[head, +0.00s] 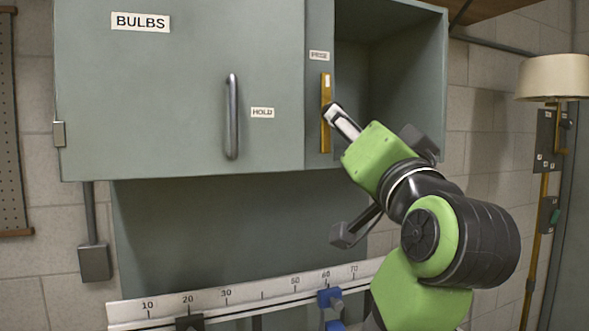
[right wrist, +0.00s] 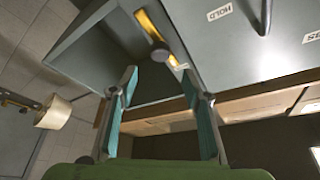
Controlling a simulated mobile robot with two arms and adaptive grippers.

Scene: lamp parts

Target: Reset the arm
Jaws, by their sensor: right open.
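My right arm (head: 440,235) reaches up from the lower right in the head view. Its gripper (head: 341,120) is beside the lower part of a brass strip (head: 326,90) on the cabinet front, under a small label reading PRISE. In the right wrist view the gripper (right wrist: 158,84) is open, with its two teal-padded fingers apart and nothing held between them. The brass strip (right wrist: 150,30) lies beyond the fingertips, with a dark round knob (right wrist: 160,52) in front of it. Whether a finger touches the strip cannot be told. My left gripper is not in view.
The grey cabinet (head: 190,150) has a BULBS door with a handle (head: 232,117) and an open compartment (head: 390,75) at right. Below it is a ruler rail (head: 250,292) with a blue clamp (head: 330,298). A lamp (head: 553,78) stands at the right.

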